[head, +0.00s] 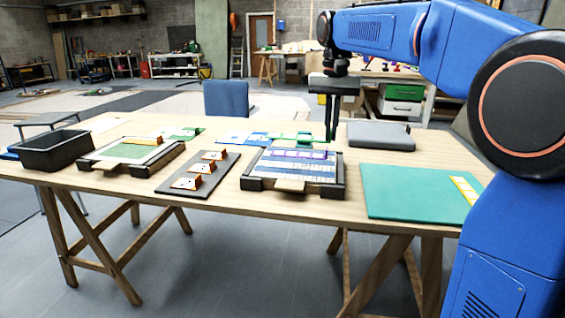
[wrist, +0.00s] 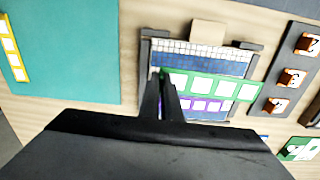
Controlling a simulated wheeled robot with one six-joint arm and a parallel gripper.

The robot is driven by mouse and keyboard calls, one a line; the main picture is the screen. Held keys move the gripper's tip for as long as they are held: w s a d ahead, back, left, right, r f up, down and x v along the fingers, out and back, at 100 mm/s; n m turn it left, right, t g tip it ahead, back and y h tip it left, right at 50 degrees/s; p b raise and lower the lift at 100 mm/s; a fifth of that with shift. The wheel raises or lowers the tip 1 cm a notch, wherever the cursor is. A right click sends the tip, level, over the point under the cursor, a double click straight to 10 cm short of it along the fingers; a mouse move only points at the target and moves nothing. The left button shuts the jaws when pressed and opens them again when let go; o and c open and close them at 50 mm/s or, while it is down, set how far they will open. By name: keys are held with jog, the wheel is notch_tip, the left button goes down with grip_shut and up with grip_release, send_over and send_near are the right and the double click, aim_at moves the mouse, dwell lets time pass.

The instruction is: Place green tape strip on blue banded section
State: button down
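The green tape strip (head: 300,139) has white squares along it. It also shows in the wrist view (wrist: 228,88). My gripper (head: 331,137) is shut on one end of it, and in the wrist view the fingers (wrist: 163,82) pinch its left end. The strip reaches out sideways above the framed panel. The panel's blue banded section (head: 290,171) shows light and dark blue rows; in the wrist view its dark blue band (wrist: 205,62) lies beside the strip. A purple strip with white squares (wrist: 205,104) lies on the panel. My gripper hides part of the panel in the wrist view.
Left of the panel is a dark rack (head: 178,188) with orange numbered blocks, then a green framed panel (head: 125,151) and a black bin (head: 52,152). Right is a teal mat (head: 405,196) with a yellow strip (head: 466,190). A grey case (head: 380,136) lies behind.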

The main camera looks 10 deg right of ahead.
jog(key=shift+w+a+f, duration=0.1)
jog(key=shift+a+f, duration=0.1)
jog(key=shift+a, duration=0.1)
send_over(325, 173)
jog(key=shift+n, duration=0.3)
notch_tip(325, 173, down, 5)
jog(key=shift+a+r, duration=0.1)
jog(key=shift+a, duration=0.05)
jog(key=shift+f, duration=2.35)
jog(key=shift+f, duration=0.2)
jog(key=c, duration=2)
grip_release()
jog(key=shift+r, duration=0.1)
notch_tip(325, 173, up, 12)
jog(key=shift+r, duration=0.1)
